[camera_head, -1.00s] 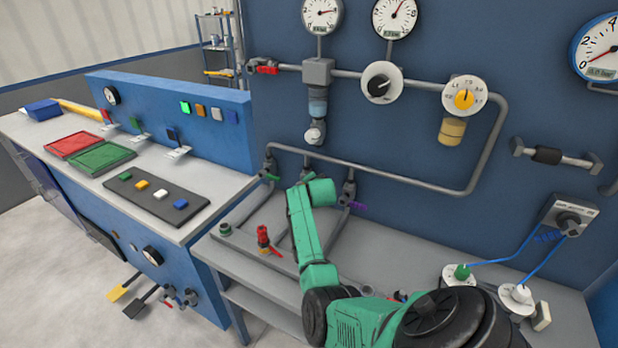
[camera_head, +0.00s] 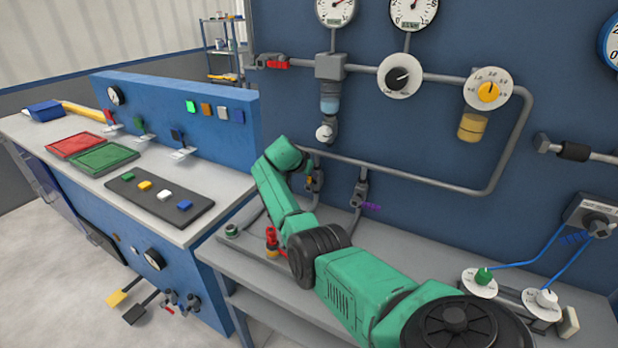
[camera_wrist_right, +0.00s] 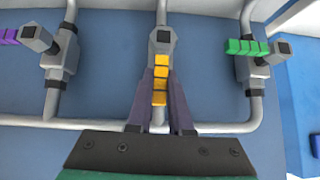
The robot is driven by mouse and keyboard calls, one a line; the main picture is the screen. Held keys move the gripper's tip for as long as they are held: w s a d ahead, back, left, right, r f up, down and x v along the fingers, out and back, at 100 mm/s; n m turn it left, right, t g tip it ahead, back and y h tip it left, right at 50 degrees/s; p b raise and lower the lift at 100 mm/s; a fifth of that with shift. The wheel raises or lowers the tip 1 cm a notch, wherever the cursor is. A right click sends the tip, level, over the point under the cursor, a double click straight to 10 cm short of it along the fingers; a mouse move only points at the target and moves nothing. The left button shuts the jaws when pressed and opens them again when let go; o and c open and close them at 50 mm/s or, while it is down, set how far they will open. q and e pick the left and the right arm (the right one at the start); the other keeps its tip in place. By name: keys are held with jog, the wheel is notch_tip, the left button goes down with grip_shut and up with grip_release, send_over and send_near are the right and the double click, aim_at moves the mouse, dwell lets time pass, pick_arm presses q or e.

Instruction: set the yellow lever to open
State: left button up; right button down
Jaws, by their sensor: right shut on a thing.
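The yellow lever (camera_wrist_right: 161,62) is in the middle of the right wrist view, on a grey valve between two others. It lies along the line of its pipe in that picture. My right gripper (camera_wrist_right: 160,82) is shut on it, one dark finger on each side. In the head view my green right arm (camera_head: 340,280) reaches to the valve row at the blue wall, and its wrist hides the gripper's grip. My left gripper is not in view.
The green lever (camera_wrist_right: 245,47) and purple lever (camera_wrist_right: 22,38) flank the grip, both lying across their pipes. A grey pipe loop (camera_head: 420,180) and gauges are on the wall above. A red valve (camera_head: 271,238) stands on the bench close to my arm.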

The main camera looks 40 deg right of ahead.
jog(key=shift+w+g, duration=0.1)
jog(key=shift+g, duration=0.2)
jog(key=c, duration=0.8)
grip_release()
jog(key=shift+w+f, duration=0.1)
jog(key=shift+f, duration=0.05)
jog(key=b+v, duration=0.2)
jog(key=v, duration=1.2)
jog(key=shift+a+b, duration=0.2)
jog(key=shift+b, duration=0.15)
